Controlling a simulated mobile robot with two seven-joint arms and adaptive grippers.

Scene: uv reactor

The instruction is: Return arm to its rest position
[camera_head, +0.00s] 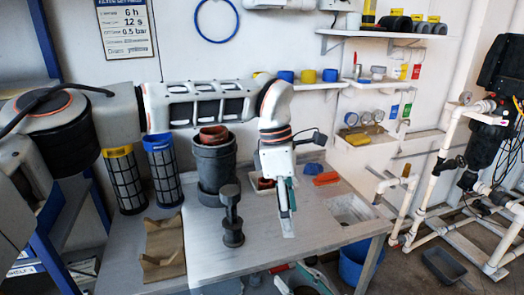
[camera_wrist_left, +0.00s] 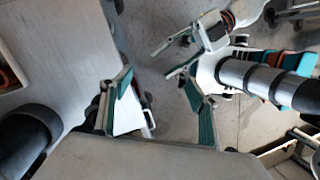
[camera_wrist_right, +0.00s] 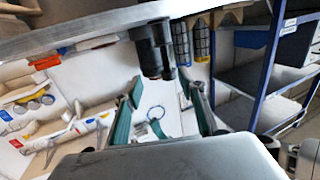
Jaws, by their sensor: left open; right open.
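My left arm reaches in from the left across the worktable, and my left gripper (camera_head: 287,212) hangs over the table, pointing down. Its two fingers are spread and empty in the left wrist view (camera_wrist_left: 158,88). My right gripper (camera_head: 303,280) is lower, by the table's front edge, and partly cut off by the frame in the head view. It also shows in the left wrist view, near the top. In the right wrist view, its fingers (camera_wrist_right: 163,92) are apart with nothing between them.
On the worktable (camera_head: 330,240) stand a dark post-like part (camera_head: 232,220), a grey cylinder (camera_head: 213,165), a blue-topped filter (camera_head: 163,175) and a yellow-topped filter (camera_head: 124,182). A brown paper piece (camera_head: 163,250) lies at the front. White pipe frames (camera_head: 430,195) stand at the right.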

